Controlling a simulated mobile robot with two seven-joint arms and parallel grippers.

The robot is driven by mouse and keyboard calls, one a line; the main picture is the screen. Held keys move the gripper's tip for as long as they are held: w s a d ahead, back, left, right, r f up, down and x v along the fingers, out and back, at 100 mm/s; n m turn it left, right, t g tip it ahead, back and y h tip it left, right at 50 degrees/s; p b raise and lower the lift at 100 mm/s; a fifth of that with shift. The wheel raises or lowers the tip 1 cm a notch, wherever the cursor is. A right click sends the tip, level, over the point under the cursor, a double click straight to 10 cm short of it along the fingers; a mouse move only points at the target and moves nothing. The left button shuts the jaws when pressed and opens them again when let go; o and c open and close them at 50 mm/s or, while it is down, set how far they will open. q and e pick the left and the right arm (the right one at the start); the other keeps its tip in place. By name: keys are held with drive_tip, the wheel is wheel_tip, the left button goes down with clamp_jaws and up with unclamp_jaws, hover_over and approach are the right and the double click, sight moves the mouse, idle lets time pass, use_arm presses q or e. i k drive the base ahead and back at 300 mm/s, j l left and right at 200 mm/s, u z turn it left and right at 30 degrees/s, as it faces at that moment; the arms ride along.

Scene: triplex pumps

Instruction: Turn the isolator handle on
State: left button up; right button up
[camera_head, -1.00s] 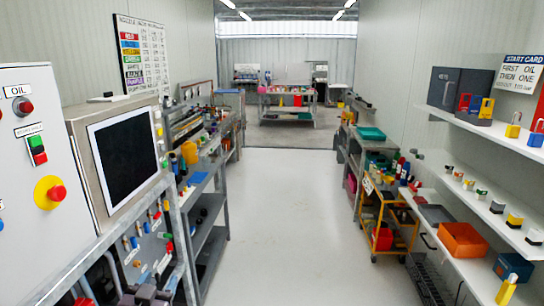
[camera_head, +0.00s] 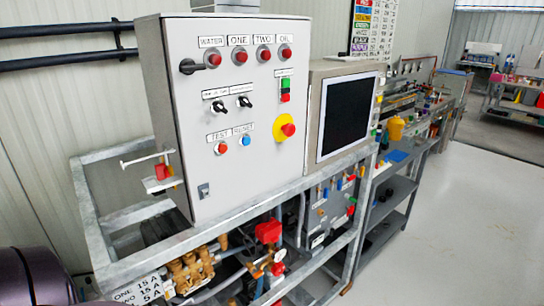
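A light grey control cabinet (camera_head: 235,180) stands on a metal frame in the middle of the view. A black lever handle (camera_head: 198,66) sits at the upper left of its front, below the WATER label, and looks like the isolator handle. It lies roughly horizontal; I cannot read any on or off marks. Two small black selector knobs (camera_head: 219,106) are lower on the panel. A red knob on a yellow disc (camera_head: 285,128) is at the panel's right. Neither of my grippers is in view.
A screen (camera_head: 346,115) in a metal housing stands right of the cabinet. Brass pump parts (camera_head: 190,268) and red valves (camera_head: 268,232) sit below in the metal frame (camera_head: 130,268). Shelving with tools continues beyond. The pale floor (camera_head: 460,220) at the right is clear.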

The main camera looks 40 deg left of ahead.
sight(162, 172)
drive_tip(key=u, duration=2.1)
drive_tip(key=j+z, duration=0.15)
drive_tip(key=j, duration=0.75)
drive_tip(key=j+z, duration=0.1)
drive_tip(key=j, duration=0.85)
drive_tip(key=k+j+z, duration=0.15)
drive_tip(key=j, duration=0.75)
drive_tip(key=i+l, duration=0.35)
drive_tip(key=l, duration=0.2)
